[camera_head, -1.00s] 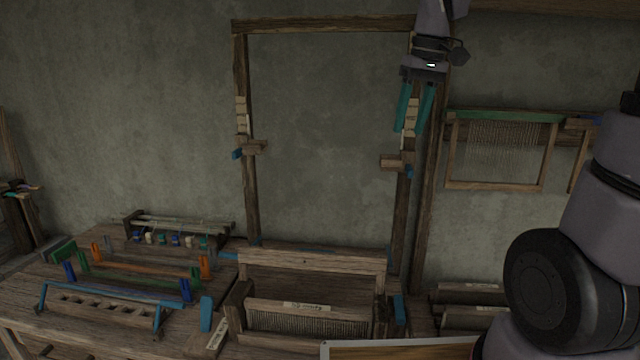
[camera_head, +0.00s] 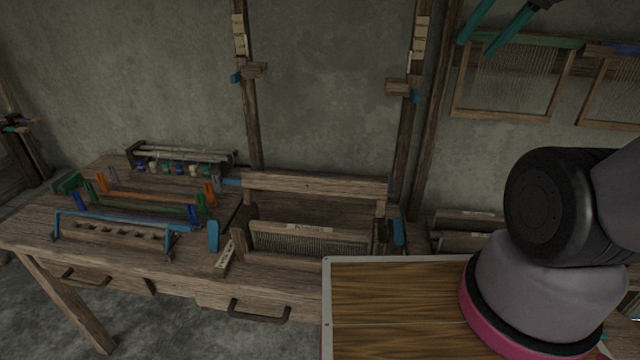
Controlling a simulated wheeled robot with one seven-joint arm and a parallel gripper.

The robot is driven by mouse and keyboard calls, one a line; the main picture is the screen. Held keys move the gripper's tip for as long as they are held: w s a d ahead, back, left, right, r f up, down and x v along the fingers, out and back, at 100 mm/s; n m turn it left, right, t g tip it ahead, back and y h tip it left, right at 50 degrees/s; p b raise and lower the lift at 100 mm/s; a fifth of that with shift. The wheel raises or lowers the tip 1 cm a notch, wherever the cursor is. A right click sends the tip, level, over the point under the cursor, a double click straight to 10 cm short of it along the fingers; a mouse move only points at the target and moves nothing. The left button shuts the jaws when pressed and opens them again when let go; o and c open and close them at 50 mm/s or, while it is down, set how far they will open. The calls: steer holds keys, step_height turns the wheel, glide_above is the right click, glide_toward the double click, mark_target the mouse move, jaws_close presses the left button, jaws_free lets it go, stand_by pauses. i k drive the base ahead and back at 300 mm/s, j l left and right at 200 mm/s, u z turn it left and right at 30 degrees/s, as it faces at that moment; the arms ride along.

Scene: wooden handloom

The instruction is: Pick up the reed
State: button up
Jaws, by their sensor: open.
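A low wooden frame with fine upright slats and a pale label, which looks like the reed (camera_head: 308,241), stands at the right part of the wooden table. Its label is too small to read. My gripper (camera_head: 475,49) is at the top right, with two teal fingers apart and nothing between them. It is well above the table, and its fingertips overlap the left side of a hanging frame with a green top bar (camera_head: 512,78). I cannot tell whether they touch it.
Another hanging frame (camera_head: 612,90) is at the right. Two wooden posts rise behind the table. Coloured racks (camera_head: 115,228) and a rack of spools (camera_head: 185,160) fill the table's left. More slatted pieces (camera_head: 468,230) lie right of it. My arm hides the lower right.

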mark_target(254, 225)
steer(key=k+j, duration=0.15)
steer(key=j, duration=0.25)
steer(key=k+j+z, duration=0.15)
steer(key=j, duration=0.25)
steer(key=k+j, duration=0.15)
steer(key=j, duration=0.2)
steer(key=k+j+z, duration=0.1)
steer(key=j, duration=0.3)
steer(key=k, duration=0.1)
